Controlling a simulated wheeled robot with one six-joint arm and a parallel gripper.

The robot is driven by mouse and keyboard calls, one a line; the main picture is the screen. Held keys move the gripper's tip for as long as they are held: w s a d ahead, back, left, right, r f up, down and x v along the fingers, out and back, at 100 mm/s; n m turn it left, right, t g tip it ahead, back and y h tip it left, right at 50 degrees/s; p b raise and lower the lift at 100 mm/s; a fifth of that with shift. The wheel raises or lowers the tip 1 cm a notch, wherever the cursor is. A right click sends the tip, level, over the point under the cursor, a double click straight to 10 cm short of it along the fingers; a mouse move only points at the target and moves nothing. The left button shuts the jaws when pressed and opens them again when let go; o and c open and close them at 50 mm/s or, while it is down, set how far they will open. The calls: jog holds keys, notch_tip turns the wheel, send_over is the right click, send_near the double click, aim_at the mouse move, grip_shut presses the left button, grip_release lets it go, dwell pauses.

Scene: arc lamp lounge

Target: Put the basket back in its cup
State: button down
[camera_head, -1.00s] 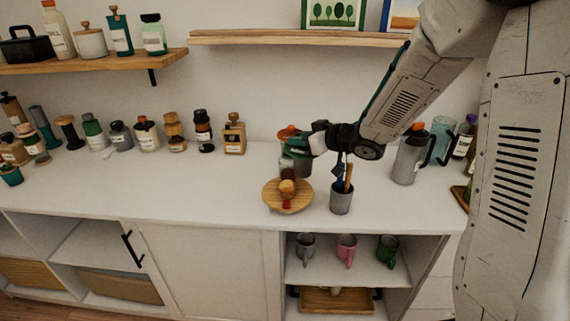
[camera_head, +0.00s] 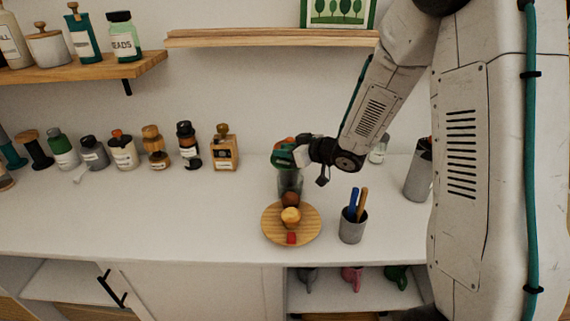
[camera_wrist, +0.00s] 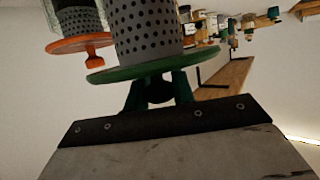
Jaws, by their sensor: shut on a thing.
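My gripper (camera_head: 290,157) is shut on the green-rimmed basket and holds it over the counter, behind the round wooden board. In the wrist view the basket (camera_wrist: 147,32) is a grey perforated cylinder with a green disc at its gripped end; this view looks upside down. Its far end is out of frame. In the head view the basket (camera_head: 290,180) shows as a grey body below the fingers. A second perforated basket with an orange disc and knob (camera_wrist: 66,46) stands in clear glass beside it. Its orange top (camera_head: 283,142) shows behind my gripper. I cannot tell which cup is empty.
The wooden board (camera_head: 272,232) holds round brown and yellow items and a red block. A grey pen cup (camera_head: 352,228) stands right of it. A small clear jar (camera_head: 378,152) and a grey pitcher (camera_head: 418,176) stand further right. Bottles line the left; the left front counter is clear.

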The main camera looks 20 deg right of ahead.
aim_at(286, 161)
jog(key=shift+f, duration=2)
jog(key=shift+f, duration=0.15)
jog(key=c, duration=1.2)
grip_release()
jog(key=shift+o, duration=0.2)
jog(key=v, duration=0.7)
jog(key=shift+s+r, duration=0.25)
jog(key=shift+d, duration=0.15)
